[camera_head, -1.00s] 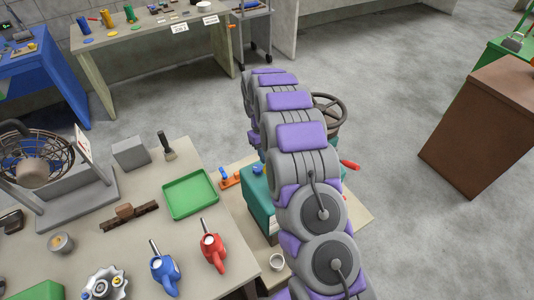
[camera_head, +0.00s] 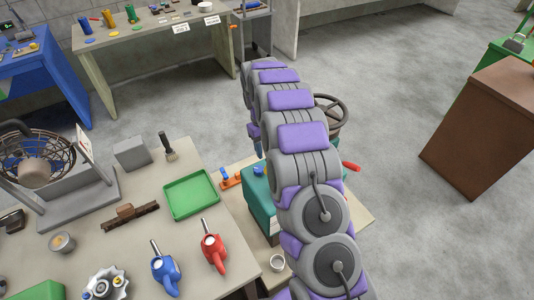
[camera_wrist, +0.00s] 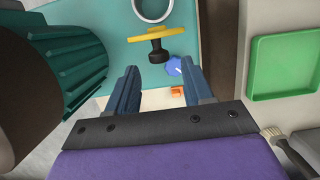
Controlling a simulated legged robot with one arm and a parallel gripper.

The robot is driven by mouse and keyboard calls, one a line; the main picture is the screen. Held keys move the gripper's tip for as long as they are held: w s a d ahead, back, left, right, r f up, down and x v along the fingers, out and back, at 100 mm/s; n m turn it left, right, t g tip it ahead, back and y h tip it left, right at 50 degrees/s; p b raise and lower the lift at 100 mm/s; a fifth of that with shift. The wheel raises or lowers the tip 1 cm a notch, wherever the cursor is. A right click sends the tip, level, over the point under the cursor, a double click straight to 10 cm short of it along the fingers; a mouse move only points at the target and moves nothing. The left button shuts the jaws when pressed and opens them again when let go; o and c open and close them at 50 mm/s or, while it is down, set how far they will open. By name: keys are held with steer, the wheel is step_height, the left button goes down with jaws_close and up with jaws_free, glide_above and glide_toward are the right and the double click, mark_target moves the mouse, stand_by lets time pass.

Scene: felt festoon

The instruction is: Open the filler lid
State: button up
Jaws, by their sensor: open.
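The teal machine box (camera_head: 262,205) stands on the low bench, partly behind my arm. Its teal top (camera_wrist: 120,70) fills the middle of the wrist view. A yellow flat piece with a dark knob-like stem (camera_wrist: 157,36) is on it, beside a white-rimmed round part (camera_wrist: 153,10). I cannot tell for sure which of these is the filler lid. A blue round knob (camera_wrist: 174,66) is just below the yellow piece. My gripper (camera_wrist: 159,68) is open and empty, its blue fingers apart, with the yellow piece beyond the tips. In the head view my arm hides most of it.
A dark ribbed cylinder (camera_wrist: 60,70) is close on the left in the wrist view. A handwheel (camera_head: 332,112) and red handle (camera_head: 351,167) are beside my arm. A green tray (camera_head: 191,195), brush (camera_head: 168,147) and red can (camera_head: 214,250) are on the left bench.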

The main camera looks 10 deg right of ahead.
steer(key=p+v, duration=0.1)
steer(key=v, duration=1.3)
steer(key=shift+w, duration=0.2)
steer(key=shift+s+a+r, duration=0.1)
steer(key=shift+r, duration=0.1)
steer(key=s+r+m+b, duration=0.1)
steer(key=s+r, duration=0.3)
steer(key=s, duration=0.7)
steer(key=s+r+b, duration=0.2)
steer(key=s+r, duration=0.2)
steer(key=s, duration=0.7)
steer(key=s+f+m+b, duration=0.1)
steer(key=s+f, duration=0.3)
steer(key=s, duration=0.8)
steer(key=s+d+f+m+b, duration=0.1)
steer(key=s+f, duration=0.2)
steer(key=s, duration=1)
steer(key=shift+s+d+f+m+t+y, duration=0.2)
steer(key=shift+s+f+m+t+y, duration=0.1)
steer(key=shift+f+t+y, duration=0.1)
